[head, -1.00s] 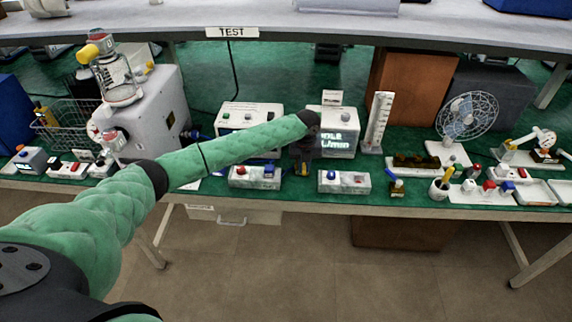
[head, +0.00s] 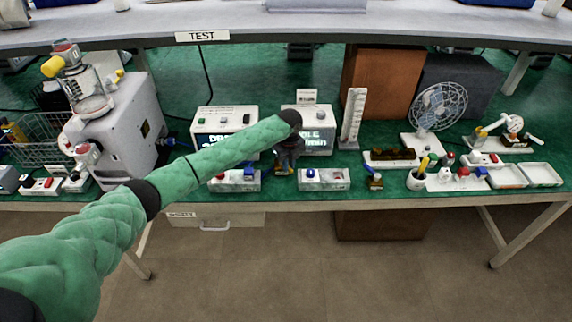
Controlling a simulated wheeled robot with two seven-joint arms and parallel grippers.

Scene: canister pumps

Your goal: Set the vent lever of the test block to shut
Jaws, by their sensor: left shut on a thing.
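My left arm reaches from the lower left to the bench. Its dark gripper (head: 286,160) points down between two low pale boxes, in front of the displays. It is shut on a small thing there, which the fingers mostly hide. A bit of yellow shows at the fingertips. I cannot make out the vent lever or its setting. The left low box (head: 234,181) carries a red and a blue part on top. The right low box (head: 325,180) carries a blue knob. My right gripper is not in view.
Two white display units (head: 224,121) (head: 308,131) stand behind the gripper. A large white pump (head: 115,130) stands at left. A scale stand (head: 352,119), a fan (head: 438,108) and white trays (head: 543,175) are to the right. The bench's front edge is close to the low boxes.

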